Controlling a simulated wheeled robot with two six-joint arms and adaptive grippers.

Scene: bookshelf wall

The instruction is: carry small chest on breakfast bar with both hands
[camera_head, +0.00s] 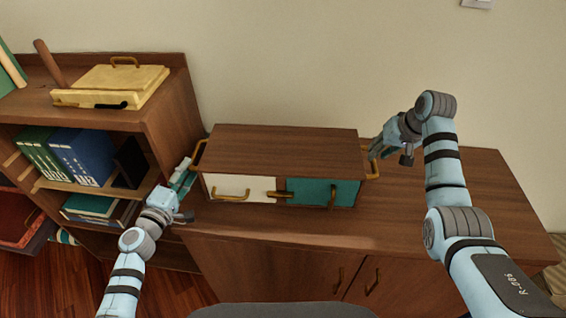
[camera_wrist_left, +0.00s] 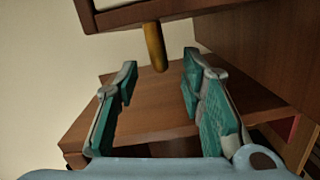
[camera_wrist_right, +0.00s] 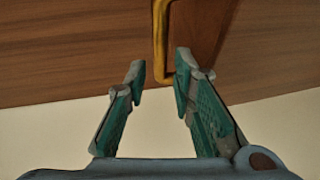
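The small chest (camera_head: 285,141) is a brown wooden box with a white drawer front and a teal door front. It stands level on a low wooden cabinet (camera_head: 300,232). A brass handle sits on each end. My left gripper (camera_head: 187,168) is open at the left handle (camera_head: 198,155). In the left wrist view the handle (camera_wrist_left: 154,46) hangs just beyond and between the fingertips (camera_wrist_left: 157,68). My right gripper (camera_head: 377,152) is open beside the right handle (camera_head: 374,170). In the right wrist view the handle (camera_wrist_right: 160,35) lies between or just beyond the fingertips (camera_wrist_right: 160,68); contact is unclear.
A taller bookshelf (camera_head: 150,110) stands close on the left, beside my left arm. It holds blue binders (camera_head: 84,158) and a yellow box (camera_head: 112,86) on top. The wall is behind the chest. The cabinet top right of the chest (camera_head: 490,205) is clear. No breakfast bar is identifiable.

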